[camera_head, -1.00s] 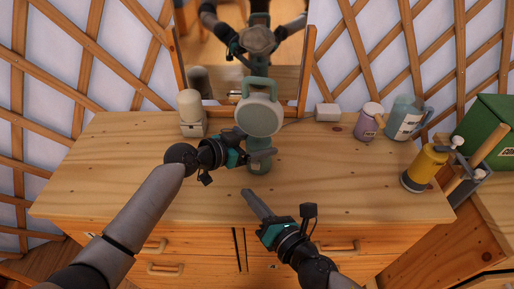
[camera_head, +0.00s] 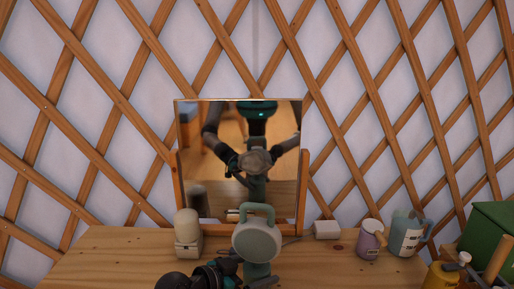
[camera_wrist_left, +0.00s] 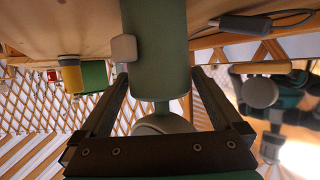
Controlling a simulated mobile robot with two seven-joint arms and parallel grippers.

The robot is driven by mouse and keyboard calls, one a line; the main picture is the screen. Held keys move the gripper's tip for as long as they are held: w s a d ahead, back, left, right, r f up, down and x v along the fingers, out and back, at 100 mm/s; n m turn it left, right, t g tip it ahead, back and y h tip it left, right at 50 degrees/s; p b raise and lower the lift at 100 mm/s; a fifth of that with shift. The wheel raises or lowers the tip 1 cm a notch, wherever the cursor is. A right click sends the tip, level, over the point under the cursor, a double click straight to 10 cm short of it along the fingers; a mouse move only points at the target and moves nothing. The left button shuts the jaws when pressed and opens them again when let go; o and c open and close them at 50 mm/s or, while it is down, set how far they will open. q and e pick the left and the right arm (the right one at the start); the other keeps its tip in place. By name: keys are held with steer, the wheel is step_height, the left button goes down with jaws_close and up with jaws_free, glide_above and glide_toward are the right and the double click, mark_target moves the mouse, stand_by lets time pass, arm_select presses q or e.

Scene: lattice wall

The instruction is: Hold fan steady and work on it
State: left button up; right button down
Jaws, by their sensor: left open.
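The pale green fan (camera_head: 257,241), with a round head and a handle on top, stands upright on the wooden dresser in front of the mirror. My left gripper (camera_head: 250,277) is at the fan's lower body, at the bottom edge of the head view. In the left wrist view, which appears upside down, the fan's green column (camera_wrist_left: 155,45) lies between the two spread fingers (camera_wrist_left: 160,85). The gripper is open; I cannot tell whether a finger touches the column. My right gripper is not directly in view.
A mirror (camera_head: 240,125) stands behind the fan and reflects my body. A cream object (camera_head: 187,235) stands left; a white box (camera_head: 327,229), purple mug (camera_head: 370,238), blue-grey jug (camera_head: 406,232), yellow bottle (camera_head: 440,276) and green box (camera_head: 490,238) are right. Lattice wall (camera_head: 400,100) rises behind.

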mark_target(254, 267)
stand_by(0.3)
arm_select(q)
steer(key=shift+r+p+v, duration=0.25)
steer(key=shift+p+v, duration=0.5)
steer(key=shift+v, duration=0.6)
steer(key=shift+r+p+v, duration=0.25)
steer(key=shift+p+v, duration=0.45)
steer(key=shift+v, duration=0.65)
arm_select(e)
steer(key=shift+r, duration=1.4)
arm_select(q)
steer(key=shift+w, duration=0.1)
